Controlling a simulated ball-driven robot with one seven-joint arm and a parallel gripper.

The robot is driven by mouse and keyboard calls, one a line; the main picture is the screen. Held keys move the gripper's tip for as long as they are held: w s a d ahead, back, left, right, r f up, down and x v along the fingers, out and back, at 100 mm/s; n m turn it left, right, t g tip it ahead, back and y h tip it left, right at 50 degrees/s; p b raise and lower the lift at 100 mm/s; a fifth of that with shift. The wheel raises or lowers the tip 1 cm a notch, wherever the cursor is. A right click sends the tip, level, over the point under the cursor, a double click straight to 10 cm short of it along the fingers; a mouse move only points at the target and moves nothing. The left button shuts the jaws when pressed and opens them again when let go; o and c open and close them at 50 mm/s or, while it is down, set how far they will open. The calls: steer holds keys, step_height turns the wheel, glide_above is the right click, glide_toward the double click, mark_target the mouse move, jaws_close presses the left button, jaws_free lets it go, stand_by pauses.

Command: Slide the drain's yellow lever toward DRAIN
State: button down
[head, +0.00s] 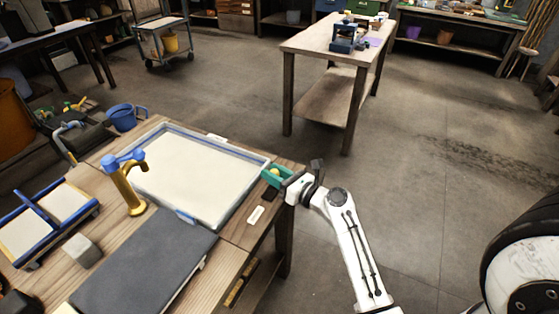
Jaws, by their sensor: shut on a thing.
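The drain (267,176) is a small teal-green fitting at the right corner of the shallow blue-rimmed tray (199,133) on the wooden bench. A small part of its yellow lever (275,171) shows on the fitting. My gripper (284,178) reaches in from the right at bench height and is shut on the lever. Its fingers are small here, and they and my wrist hide part of the lever and fitting. A white label (256,214) lies on the bench in front of the drain; its writing is too small to read.
A gold tap with a blue handle (131,185) stands at the tray's left. Open floor lies between this bench and another table (312,46).

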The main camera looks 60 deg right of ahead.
steer(key=shift+a+r+p, duration=0.2)
steer(key=shift+a+p, duration=0.2)
steer(key=shift+a, duration=0.65)
steer(key=shift+a+f, duration=0.15)
steer(key=c, duration=0.8)
jaws_free()
steer(key=shift+a, duration=0.15)
steer(key=s, duration=0.3)
steer(key=s+a, duration=0.1)
steer(key=s, duration=0.3)
steer(key=s+a+b, duration=0.1)
steer(key=s, duration=0.2)
steer(key=shift+s, duration=0.3)
